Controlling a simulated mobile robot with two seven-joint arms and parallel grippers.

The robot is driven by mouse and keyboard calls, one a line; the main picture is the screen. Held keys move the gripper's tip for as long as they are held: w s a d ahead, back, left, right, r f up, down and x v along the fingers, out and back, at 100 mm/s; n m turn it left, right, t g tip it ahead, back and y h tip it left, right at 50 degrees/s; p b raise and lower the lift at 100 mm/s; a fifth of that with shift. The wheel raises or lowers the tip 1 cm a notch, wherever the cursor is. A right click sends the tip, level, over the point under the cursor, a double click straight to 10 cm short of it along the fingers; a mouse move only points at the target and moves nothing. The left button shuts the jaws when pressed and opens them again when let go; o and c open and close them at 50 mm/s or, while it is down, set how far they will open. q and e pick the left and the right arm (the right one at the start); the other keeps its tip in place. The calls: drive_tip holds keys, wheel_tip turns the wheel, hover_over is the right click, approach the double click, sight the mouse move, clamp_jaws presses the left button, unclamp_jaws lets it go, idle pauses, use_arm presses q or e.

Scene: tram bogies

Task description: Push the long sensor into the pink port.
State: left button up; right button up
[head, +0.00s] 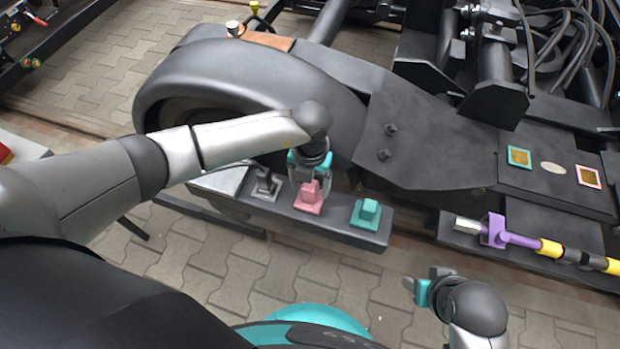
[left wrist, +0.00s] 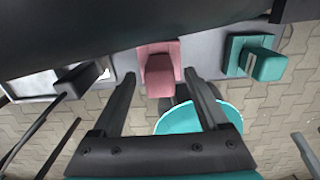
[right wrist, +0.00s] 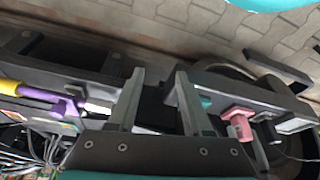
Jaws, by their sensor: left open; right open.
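A grey sensor (head: 266,184), a pink sensor (head: 309,197) and a teal sensor (head: 367,212) stand in a row on a dark beam; I cannot tell for certain which is the long one. The pink-framed port (head: 588,176) is on the dark panel at the right. My left gripper (head: 309,178) is open over the pink sensor. In the left wrist view the fingertips (left wrist: 160,73) lie on either side of the pink sensor (left wrist: 160,74), with gaps visible. My right gripper (head: 424,288) is open and empty in front of the beam; its fingers also show in the right wrist view (right wrist: 160,72).
A teal-framed port (head: 519,157) and an oval plate (head: 553,168) sit beside the pink-framed port. A purple and yellow cable connector (head: 497,232) lies on the lower right ledge (head: 455,238). A large dark wheel cover (head: 250,80) rises behind the sensors.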

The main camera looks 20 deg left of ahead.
use_arm(q)
wheel_tip(320, 180, up, 15)
drive_tip(key=p, duration=0.7)
use_arm(e)
drive_tip(key=s+d+f, duration=0.1)
drive_tip(key=s+f, duration=0.2)
drive_tip(key=f, duration=0.3)
drive_tip(key=s+d+f+g, duration=0.1)
drive_tip(key=s+f, duration=0.1)
drive_tip(key=f, duration=0.5)
drive_tip(key=shift+s+d+g, duration=0.3)
drive_tip(key=shift+s+d, duration=0.05)
drive_tip(key=shift+s, duration=0.05)
use_arm(q)
drive_tip(key=shift+r, duration=0.1)
